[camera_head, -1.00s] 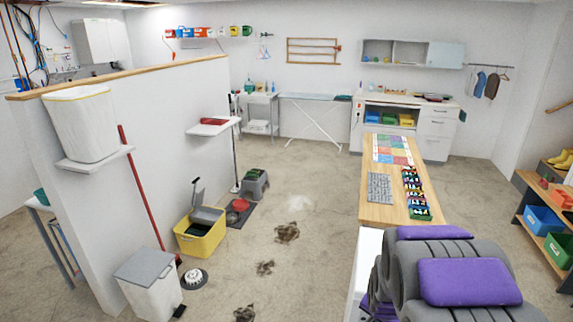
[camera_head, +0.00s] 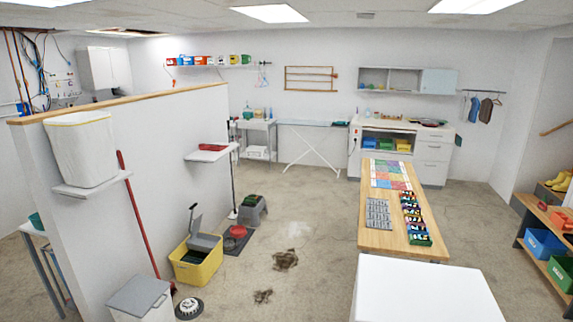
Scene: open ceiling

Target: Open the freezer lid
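A white box-shaped unit with a flat, plain top (camera_head: 425,290) stands at the bottom right of centre, cut off by the lower picture edge. It looks like the freezer, with its lid lying flat and closed. I see no handle or lid seam, and its near side is out of view. Nothing lies on the visible part of its top. My gripper is not in view.
A long wooden table (camera_head: 430,219) with coloured cards and trays stands just behind the white unit. A shelf (camera_head: 545,258) with bins is at right. Floor to the left is open, with dark stains (camera_head: 285,260). A yellow bin (camera_head: 196,262) stands by the partition wall (camera_head: 150,150).

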